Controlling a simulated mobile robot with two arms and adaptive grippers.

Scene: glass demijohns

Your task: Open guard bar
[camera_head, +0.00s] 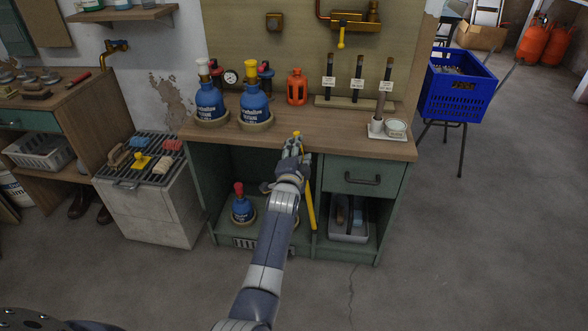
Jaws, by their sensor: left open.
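The yellow guard bar (310,204) stands upright, slightly tilted, in front of the green cabinet (313,185) below the wooden worktop (330,140). Its upper part is largely hidden behind my left gripper; a yellow tip shows just above the fingers. My left gripper (296,149) is at the upper end of the bar, by the worktop's front edge. It is open, and I cannot tell whether the bar lies between its fingers or whether they touch it. My right gripper is not in view.
Two blue demijohns (210,101) (255,109) and a red canister (297,87) stand on the worktop. A smaller blue bottle (242,208) stands in the open left bay. A white cabinet (153,207) is at left, a blue crate (457,90) at right. The floor in front is clear.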

